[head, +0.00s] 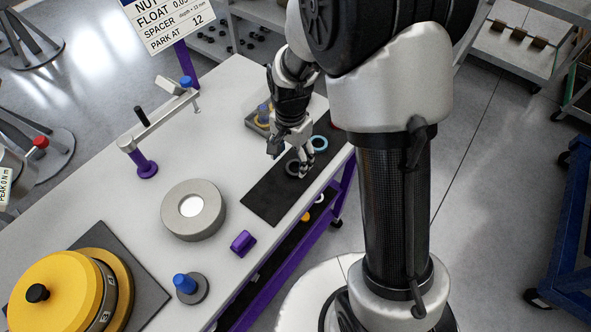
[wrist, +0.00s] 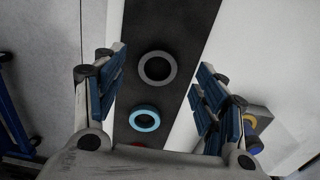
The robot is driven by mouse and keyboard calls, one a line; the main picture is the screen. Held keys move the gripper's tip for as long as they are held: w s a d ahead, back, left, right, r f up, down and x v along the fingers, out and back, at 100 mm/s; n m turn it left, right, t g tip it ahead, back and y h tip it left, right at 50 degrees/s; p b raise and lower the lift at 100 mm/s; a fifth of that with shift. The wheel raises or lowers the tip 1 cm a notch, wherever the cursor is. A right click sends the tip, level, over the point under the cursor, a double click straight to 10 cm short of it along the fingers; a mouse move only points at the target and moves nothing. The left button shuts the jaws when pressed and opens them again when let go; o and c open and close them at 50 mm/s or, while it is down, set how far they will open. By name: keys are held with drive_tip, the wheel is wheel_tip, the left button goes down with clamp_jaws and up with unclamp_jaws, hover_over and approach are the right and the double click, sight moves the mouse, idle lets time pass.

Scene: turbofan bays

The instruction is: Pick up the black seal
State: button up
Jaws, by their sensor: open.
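The black seal is a dark grey ring (wrist: 173,69) lying flat on a long black mat (wrist: 182,25) in the wrist view. In the head view the seal (head: 288,170) lies on the mat (head: 268,203) beside my fingers, which partly cover it. My gripper (head: 292,156) is open and points down over the mat. In the wrist view the seal sits between the open jaws (wrist: 160,72), with nothing held. I cannot tell the exact height of the fingertips above it.
A light blue ring (wrist: 145,107) lies near the seal, with a red piece (wrist: 138,145) beyond it. A small bin (head: 256,121) stands beside the mat. A grey metal ring (head: 167,216), a purple block (head: 243,243) and a blue-knobbed piece (head: 190,287) stand on the bench.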

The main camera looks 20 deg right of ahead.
sight(293, 167)
drive_tip(key=f, duration=0.2)
drive_tip(key=f+b, duration=0.2)
drive_tip(key=f, duration=0.1)
drive_tip(key=shift+w+d+f, duration=0.25)
drive_tip(key=shift+w+f, duration=0.05)
drive_tip(key=shift+r, duration=0.1)
drive_tip(key=c, duration=1)
